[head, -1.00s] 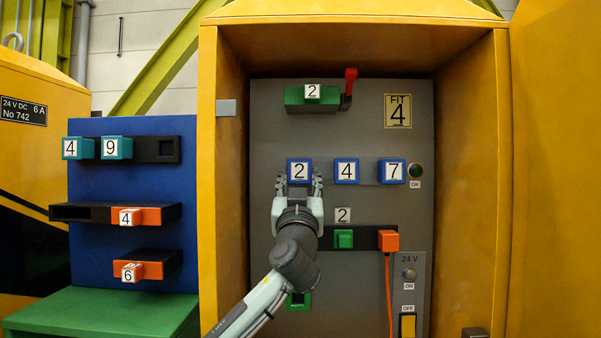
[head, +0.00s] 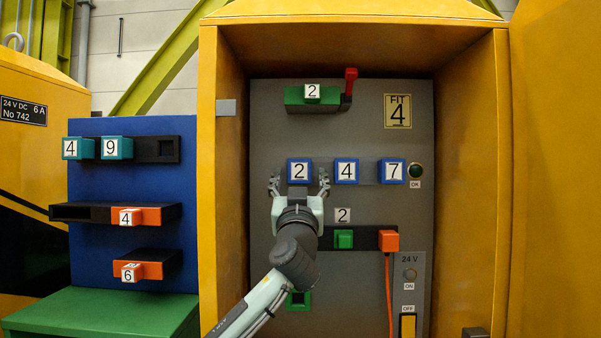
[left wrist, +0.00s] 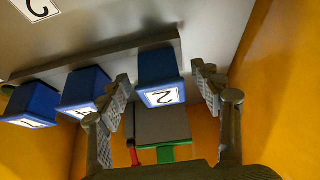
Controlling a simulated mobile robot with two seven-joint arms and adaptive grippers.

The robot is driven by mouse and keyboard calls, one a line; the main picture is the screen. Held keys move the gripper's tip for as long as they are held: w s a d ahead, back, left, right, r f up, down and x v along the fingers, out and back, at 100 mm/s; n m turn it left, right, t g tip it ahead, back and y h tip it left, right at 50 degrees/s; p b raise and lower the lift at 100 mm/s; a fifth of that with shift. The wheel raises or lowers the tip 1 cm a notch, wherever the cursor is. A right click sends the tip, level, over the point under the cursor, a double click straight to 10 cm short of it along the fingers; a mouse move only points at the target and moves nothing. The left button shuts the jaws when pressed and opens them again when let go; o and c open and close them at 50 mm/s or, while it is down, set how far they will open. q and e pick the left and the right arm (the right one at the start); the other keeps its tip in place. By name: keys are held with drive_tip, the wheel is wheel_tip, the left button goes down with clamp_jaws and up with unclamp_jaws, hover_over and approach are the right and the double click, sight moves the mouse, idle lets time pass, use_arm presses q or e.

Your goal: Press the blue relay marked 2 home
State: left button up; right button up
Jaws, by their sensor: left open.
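The blue relay marked 2 (head: 299,171) sits at the left end of a row on the grey panel, beside the blue relays marked 4 (head: 346,171) and 7 (head: 392,171). My left gripper (head: 299,184) is open, its fingers apart on either side of the relay marked 2. In the left wrist view the relay marked 2 (left wrist: 158,80) stands between the spread fingers (left wrist: 160,88), with gaps showing on both sides. How far the relay stands out of its rail cannot be told exactly. My right gripper is not in view.
A green OK lamp (head: 415,171) is right of the row. Below are a green block (head: 343,239) and an orange plug (head: 388,240) with a cable. Yellow cabinet walls (head: 473,190) enclose the panel. A blue board (head: 90,221) with spare relays stands at left.

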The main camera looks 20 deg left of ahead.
use_arm(q)
drive_tip(key=v, duration=1.2)
